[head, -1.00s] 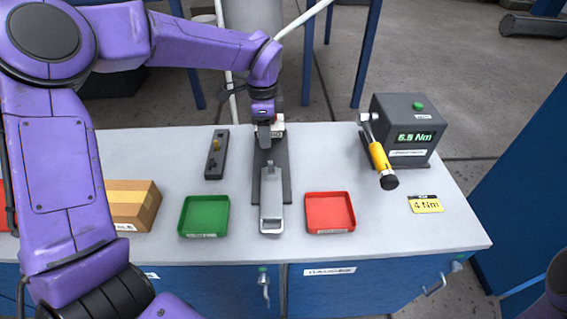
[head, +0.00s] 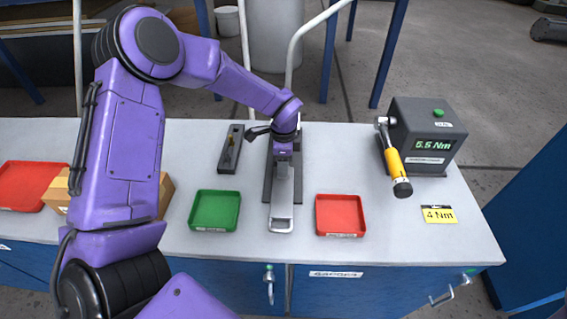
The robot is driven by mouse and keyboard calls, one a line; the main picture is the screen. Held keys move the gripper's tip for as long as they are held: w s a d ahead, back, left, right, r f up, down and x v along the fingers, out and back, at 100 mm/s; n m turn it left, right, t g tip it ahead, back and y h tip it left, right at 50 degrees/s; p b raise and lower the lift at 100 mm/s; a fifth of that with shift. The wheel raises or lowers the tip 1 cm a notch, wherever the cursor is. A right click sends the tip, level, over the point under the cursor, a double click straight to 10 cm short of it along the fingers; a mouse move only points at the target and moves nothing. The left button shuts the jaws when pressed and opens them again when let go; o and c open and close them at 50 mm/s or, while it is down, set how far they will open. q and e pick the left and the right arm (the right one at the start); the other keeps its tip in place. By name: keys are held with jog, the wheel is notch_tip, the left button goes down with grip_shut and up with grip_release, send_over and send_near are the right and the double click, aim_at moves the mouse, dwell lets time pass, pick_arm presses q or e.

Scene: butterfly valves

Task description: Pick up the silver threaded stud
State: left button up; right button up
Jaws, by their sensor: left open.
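I cannot make out the silver threaded stud for certain. A small brass-coloured piece (head: 231,148) stands in a dark narrow holder (head: 228,165) left of my gripper. My left gripper (head: 284,172) is open and points down over a dark base plate (head: 269,188) in the middle of the bench, above a grey metal fixture with a looped silver end (head: 281,222). The gripper and wrist hide the far part of this fixture, and I cannot tell whether the fingers touch it. My right gripper is out of view.
A green tray (head: 215,228) and a red tray (head: 341,234) flank the fixture. A torque tester (head: 422,135) with a yellow-handled wrench (head: 394,162) and a yellow card (head: 439,214) stand right. Another red tray (head: 30,203) and a cardboard box (head: 167,190), partly behind my arm, are left.

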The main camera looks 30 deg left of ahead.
pick_arm(q)
grip_shut()
